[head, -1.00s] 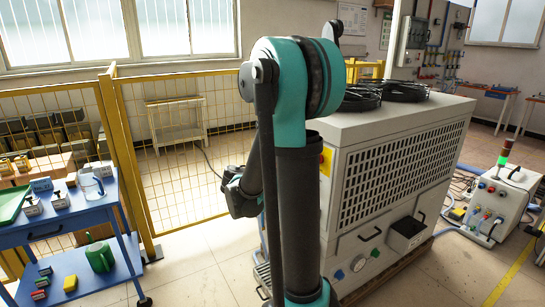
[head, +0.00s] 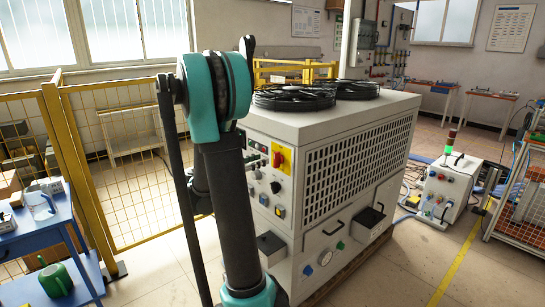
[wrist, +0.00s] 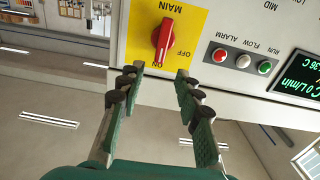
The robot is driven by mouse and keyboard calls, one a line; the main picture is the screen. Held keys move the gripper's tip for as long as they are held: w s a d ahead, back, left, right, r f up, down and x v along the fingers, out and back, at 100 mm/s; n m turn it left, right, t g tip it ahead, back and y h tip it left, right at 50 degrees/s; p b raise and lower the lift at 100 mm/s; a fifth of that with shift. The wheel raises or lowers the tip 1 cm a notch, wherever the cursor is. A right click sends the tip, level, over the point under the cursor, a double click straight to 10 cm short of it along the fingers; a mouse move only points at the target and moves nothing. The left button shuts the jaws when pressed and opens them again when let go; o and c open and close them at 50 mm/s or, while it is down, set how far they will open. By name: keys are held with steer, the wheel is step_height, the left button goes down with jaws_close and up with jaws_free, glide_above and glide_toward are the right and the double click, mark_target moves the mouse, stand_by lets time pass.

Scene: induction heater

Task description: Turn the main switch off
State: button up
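The main switch is a red knob on a yellow plate, on the control panel of a pale cabinet (head: 325,160). In the wrist view, which shows the panel upside down, the red knob (wrist: 163,42) stands close ahead, with its narrow end towards the ON mark and OFF beside it. In the head view the knob (head: 277,159) shows just right of my arm. My gripper (wrist: 157,74) is open and empty. Its fingertips lie on either side of the knob's line in the wrist view, apart from it. In the head view my arm hides the gripper's fingers.
Red, white and green lamps (wrist: 243,61) and a lit display (wrist: 299,77) sit beside the switch. A yellow mesh fence (head: 110,160) stands left, a blue cart (head: 45,245) at far left. A small unit with a signal lamp (head: 446,185) stands right. Floor is clear in front.

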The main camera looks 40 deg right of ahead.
mark_target(274, 155)
steer(key=d, duration=0.7)
steer(key=shift+w+d, duration=0.1)
steer(key=shift+w, duration=0.15)
jaws_close()
